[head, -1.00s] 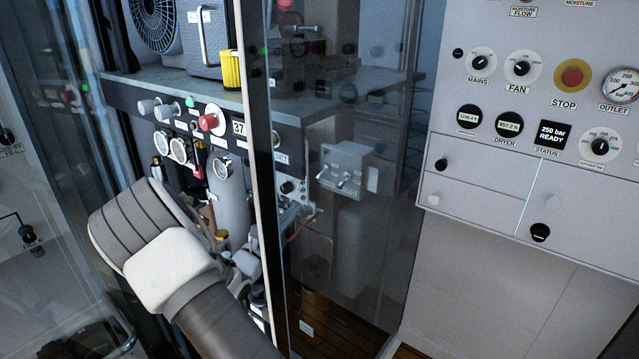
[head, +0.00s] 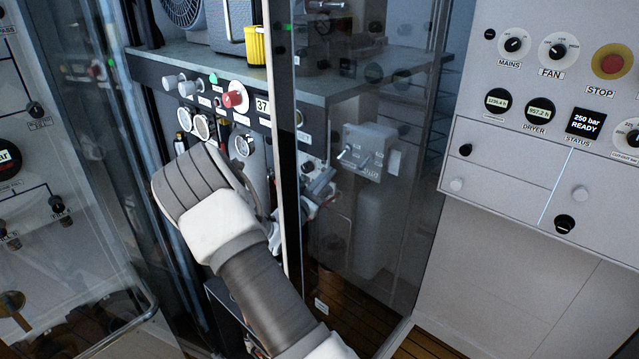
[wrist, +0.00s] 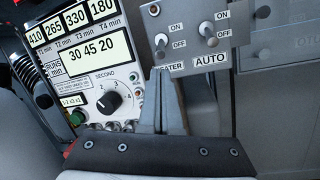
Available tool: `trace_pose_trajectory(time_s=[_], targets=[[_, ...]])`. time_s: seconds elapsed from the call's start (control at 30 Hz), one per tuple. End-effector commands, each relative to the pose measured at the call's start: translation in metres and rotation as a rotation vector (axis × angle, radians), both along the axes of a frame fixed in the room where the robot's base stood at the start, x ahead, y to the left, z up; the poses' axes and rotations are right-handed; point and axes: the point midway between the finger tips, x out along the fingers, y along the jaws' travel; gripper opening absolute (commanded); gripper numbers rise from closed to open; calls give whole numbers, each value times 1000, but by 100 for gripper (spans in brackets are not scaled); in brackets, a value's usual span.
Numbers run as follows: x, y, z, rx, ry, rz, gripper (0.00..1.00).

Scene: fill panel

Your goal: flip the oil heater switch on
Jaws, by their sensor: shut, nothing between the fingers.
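The grey switch box (head: 368,152) shows behind the glass door pane in the head view. In the wrist view its plate (wrist: 190,62) carries two toggle switches with ON and OFF labels. The left toggle (wrist: 158,45) is above a label partly covered by my gripper, with "EATER" readable. The right toggle (wrist: 208,32) is above the AUTO label. I cannot tell surely which way the left lever is tilted. My gripper (wrist: 160,73) is shut and empty, its tips just below the left toggle and overlapping the label. Contact cannot be told.
A timer panel (wrist: 85,50) with displays and a knob is left of the switch plate. In the head view, a glass door with a pale edge (head: 275,170) stands close beside my arm. A control panel (head: 560,60) is at right.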

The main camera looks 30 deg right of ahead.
Motion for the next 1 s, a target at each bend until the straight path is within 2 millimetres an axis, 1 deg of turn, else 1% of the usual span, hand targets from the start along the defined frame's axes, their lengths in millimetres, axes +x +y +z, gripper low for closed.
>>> trace_pose_trajectory(time_s=[0.03, 0.1, 0.3, 0.77, 1.0], targets=[[3, -9, 3, -1, 0, -3, 0], [8, -18, 4, -1, 0, -1, 0], [16, -32, 8, 0, 1, 0, 0], [17, -34, 9, 4, 2, 0, 0], [16, -32, 12, 49, 17, 1, 0]])
